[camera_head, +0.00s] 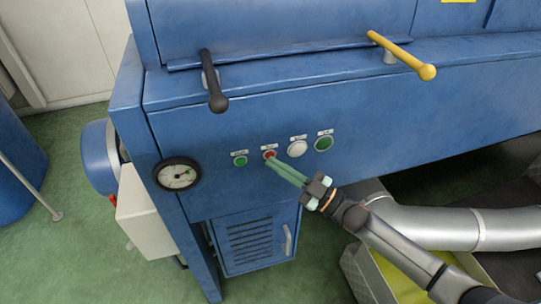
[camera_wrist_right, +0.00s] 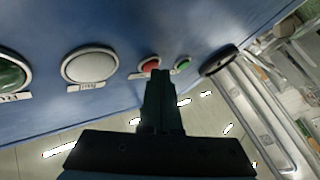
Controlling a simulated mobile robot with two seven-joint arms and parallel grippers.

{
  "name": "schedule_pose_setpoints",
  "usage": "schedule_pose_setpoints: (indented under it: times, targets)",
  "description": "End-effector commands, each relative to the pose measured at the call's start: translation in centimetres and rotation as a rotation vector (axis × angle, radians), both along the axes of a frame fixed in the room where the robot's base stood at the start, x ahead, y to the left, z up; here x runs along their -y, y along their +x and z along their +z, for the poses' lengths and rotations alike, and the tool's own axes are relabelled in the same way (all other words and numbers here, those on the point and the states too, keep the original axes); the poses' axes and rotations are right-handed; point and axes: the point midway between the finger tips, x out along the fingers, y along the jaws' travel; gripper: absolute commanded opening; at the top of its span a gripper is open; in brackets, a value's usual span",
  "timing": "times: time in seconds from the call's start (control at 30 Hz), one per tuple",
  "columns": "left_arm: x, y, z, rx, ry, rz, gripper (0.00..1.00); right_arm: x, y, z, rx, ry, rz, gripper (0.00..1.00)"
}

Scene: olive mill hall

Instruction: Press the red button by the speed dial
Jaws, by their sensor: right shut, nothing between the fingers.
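The red button (camera_head: 269,155) sits on the blue machine's front panel, between a small green button (camera_head: 240,160) and a white button (camera_head: 297,148). A round dial with a black rim (camera_head: 178,175) is further left on the panel. My right gripper (camera_head: 271,163) is shut and empty, its fingertips at the lower edge of the red button. In the right wrist view the red button (camera_wrist_right: 150,65) shows just beyond the fingertips (camera_wrist_right: 157,77), which hide part of it. I cannot tell whether they touch it. My left gripper is not in view.
A larger green button (camera_head: 323,143) is right of the white one. A black lever (camera_head: 213,85) and a yellow lever (camera_head: 405,55) stick out above the panel. A louvred door (camera_head: 250,240) is below. A silver pipe (camera_head: 440,226) lies beyond my right arm.

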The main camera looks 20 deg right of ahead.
Motion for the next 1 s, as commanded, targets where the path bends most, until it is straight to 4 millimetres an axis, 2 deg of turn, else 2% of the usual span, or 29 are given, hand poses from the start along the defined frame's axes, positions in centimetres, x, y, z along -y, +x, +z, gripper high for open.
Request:
schedule_pose_setpoints:
  times: [0.27,0.63,1.0]
  targets:
    - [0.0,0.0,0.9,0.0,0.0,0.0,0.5,0.1,-1.3,0.1,-0.002,0.0,-0.001,0.0]
    - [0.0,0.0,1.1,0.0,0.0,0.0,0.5,0.1,-1.7,0.1,-0.001,0.0,0.0,0.0]
    - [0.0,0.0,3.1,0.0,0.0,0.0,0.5,0.2,-5.2,0.1,-0.004,0.0,-0.001,0.0]
